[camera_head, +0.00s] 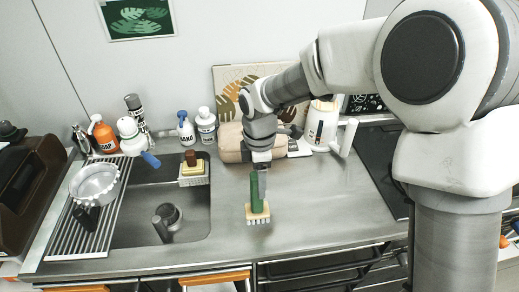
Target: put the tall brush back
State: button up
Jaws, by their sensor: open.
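The tall brush (257,207) has a green upright handle and a pale wooden head with light bristles. It stands bristles down on the steel counter (310,215), right of the sink. My gripper (261,178) points down at the upper part of the green handle, with its jaws open. One finger shows close against the handle's right side. The other finger is hard to make out, so I cannot tell whether the handle is between the jaws.
A sink (185,205) holds a dark cup-like item (170,214). A caddy (194,176) sits at its back edge. A metal colander (95,184) and several bottles stand left and behind. A beige bag (230,143) and white kettle (321,124) are behind my gripper. The counter's front right is clear.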

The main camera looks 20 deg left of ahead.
notch_tip(320, 180, up, 11)
dwell(0.3)
